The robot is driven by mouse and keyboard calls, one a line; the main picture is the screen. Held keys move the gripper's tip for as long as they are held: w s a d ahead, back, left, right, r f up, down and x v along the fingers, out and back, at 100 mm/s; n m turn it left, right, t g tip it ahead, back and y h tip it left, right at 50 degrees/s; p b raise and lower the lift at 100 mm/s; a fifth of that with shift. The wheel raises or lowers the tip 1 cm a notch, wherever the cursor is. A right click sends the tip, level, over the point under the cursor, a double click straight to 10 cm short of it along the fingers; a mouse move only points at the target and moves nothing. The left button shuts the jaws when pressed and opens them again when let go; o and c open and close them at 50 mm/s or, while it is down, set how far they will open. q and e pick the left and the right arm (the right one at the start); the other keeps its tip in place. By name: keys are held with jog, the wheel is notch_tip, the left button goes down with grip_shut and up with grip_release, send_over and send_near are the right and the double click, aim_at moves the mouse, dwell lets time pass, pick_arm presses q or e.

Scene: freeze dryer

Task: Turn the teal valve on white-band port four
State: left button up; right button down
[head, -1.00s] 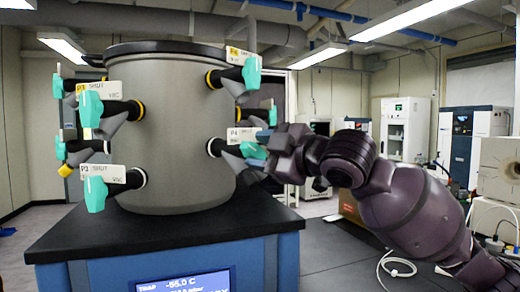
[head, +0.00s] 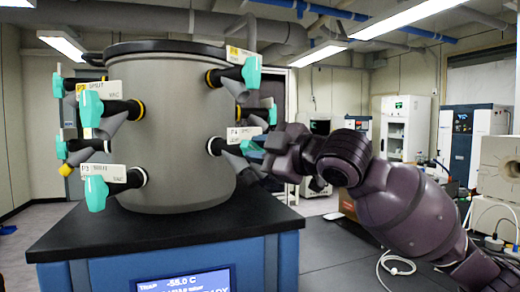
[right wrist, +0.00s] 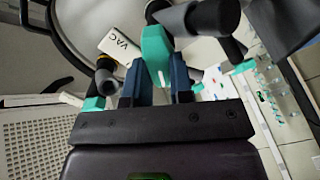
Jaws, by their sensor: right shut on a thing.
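The steel drum chamber (head: 185,140) has ports with black stubs and teal valve handles. The lower right port has a white band (head: 209,146) and a label (head: 240,133) that seems to read P4. Its teal valve (head: 249,147) is partly hidden by my right gripper (head: 256,141). In the right wrist view, the teal handle (right wrist: 157,50) sits between the two dark blue fingers of my right gripper (right wrist: 158,82), which are shut on it. A tilted label there shows VAC. My left gripper is not in view.
Above it is a yellow-band port with a teal valve (head: 251,74). At the left are more teal valves, including an upper one (head: 91,108) and a lower white-band one (head: 96,193). The chamber stands on a black-topped blue cabinet (head: 170,235) with a display (head: 185,281).

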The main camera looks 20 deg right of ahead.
jog(key=shift+r+m+p, duration=0.1)
jog(key=shift+m+p, duration=1.8)
jog(key=shift+m, duration=0.2)
jog(key=shift+m+p, duration=0.45)
jog(key=shift+m, duration=0.45)
jog(key=shift+d+m, duration=0.1)
jog(key=shift+m, duration=0.8)
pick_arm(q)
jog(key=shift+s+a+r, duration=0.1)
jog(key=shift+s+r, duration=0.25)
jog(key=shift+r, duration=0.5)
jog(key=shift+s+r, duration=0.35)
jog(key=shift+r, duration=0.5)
pick_arm(e)
jog(key=shift+m, duration=1.8)
jog(key=c, duration=1)
grip_release()
